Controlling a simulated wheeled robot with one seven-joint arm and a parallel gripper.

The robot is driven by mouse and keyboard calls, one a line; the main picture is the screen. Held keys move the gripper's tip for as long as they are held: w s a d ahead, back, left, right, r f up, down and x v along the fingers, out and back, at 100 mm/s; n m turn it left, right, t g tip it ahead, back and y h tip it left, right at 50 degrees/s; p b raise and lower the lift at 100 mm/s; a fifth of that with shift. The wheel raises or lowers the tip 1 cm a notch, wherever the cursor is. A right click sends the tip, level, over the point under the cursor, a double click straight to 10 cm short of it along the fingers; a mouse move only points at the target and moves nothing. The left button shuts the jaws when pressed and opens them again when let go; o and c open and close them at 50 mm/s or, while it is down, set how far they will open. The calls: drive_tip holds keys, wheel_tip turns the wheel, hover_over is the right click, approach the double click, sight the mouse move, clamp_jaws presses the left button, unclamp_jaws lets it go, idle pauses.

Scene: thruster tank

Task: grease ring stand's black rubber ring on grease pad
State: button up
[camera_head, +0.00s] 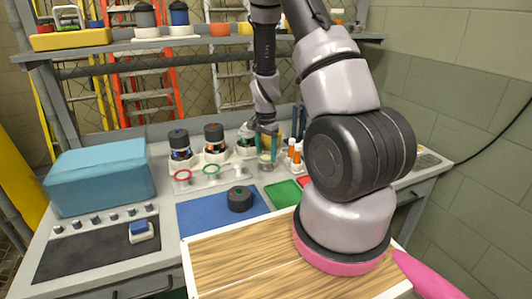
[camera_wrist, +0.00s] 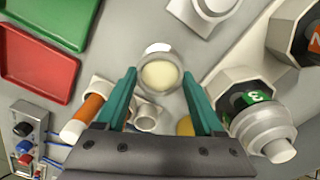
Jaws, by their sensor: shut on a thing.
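My gripper (camera_head: 267,140) is over the back of the bench, pointing down. In the wrist view its two teal fingers (camera_wrist: 160,78) close on a thin greyish rim, which seems to be the black rubber ring; its colour is hard to make out. The grease pad (camera_wrist: 160,74), a cream disc in a small round holder, shows through the middle between the fingertips; it also shows below the gripper in the head view (camera_head: 265,159). I cannot tell whether the ring touches it. The ring stand (camera_head: 212,181) bears a red ring (camera_head: 182,175), a green ring (camera_head: 211,170) and a pale post without a visible ring.
Red (camera_wrist: 36,63) and green (camera_wrist: 57,18) trays lie close by. Orange-topped tubes (camera_head: 294,150) stand right of the pad. Several thruster units (camera_head: 214,138) stand behind the stand. A black round part (camera_head: 240,199) is on the blue mat (camera_head: 203,214). A teal box (camera_head: 101,174) is at left.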

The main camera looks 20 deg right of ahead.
drive_tip(key=shift+r, duration=3)
